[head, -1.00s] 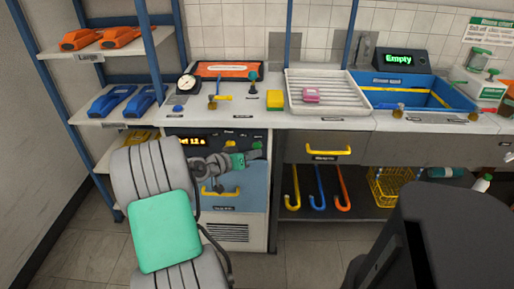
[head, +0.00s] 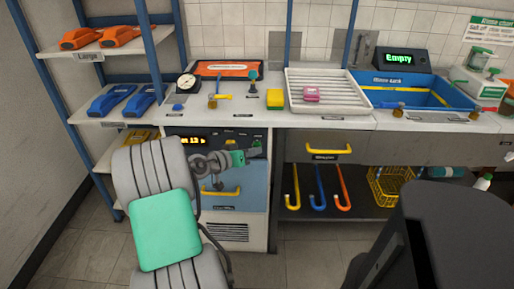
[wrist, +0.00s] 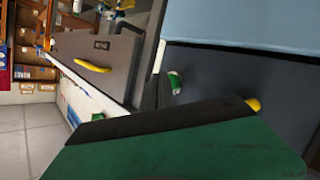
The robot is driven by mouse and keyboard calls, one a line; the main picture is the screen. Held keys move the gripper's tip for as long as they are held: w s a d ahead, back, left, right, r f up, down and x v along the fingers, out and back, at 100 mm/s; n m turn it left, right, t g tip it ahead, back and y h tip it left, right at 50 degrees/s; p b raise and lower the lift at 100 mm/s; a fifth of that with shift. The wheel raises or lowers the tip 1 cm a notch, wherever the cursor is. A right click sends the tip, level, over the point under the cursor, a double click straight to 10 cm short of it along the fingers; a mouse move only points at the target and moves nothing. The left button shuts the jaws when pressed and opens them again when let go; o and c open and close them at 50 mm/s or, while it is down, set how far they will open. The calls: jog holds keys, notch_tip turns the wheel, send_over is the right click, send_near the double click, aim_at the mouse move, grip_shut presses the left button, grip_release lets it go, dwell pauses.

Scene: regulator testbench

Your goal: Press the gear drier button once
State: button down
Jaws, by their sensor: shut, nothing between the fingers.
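The gear drier is the cabinet under the left counter, with a blue door (head: 238,197) and a dark control panel (head: 182,137) that has a lit display along its top. In the head view my gripper (head: 255,152) is at the right part of this panel, and its fingers hide part of it. In the wrist view a small green button (wrist: 175,82) sits on the dark panel, close to my dark fingertips (wrist: 165,95). I cannot tell whether they touch it. My gripper is shut and holds nothing.
A yellow drawer handle (head: 329,149) is right of the drier. Several hooked canes (head: 320,188) hang below. A shelf (head: 95,55) with orange and blue items stands left. The counter (head: 240,118) above carries a gauge (head: 187,82) and a white rack (head: 325,90).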

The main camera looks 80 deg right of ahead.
jog(key=shift+w+d, duration=0.1)
jog(key=shift+d, duration=0.35)
dwell(0.6)
dwell(0.4)
jog(key=shift+s+a, duration=0.2)
jog(key=shift+a, duration=0.65)
jog(key=shift+s+a, duration=0.2)
jog(key=shift+a, duration=0.6)
jog(key=shift+s+a, duration=0.15)
jog(key=shift+a, duration=0.7)
jog(key=shift+s+a, duration=0.2)
jog(key=shift+a, duration=0.6)
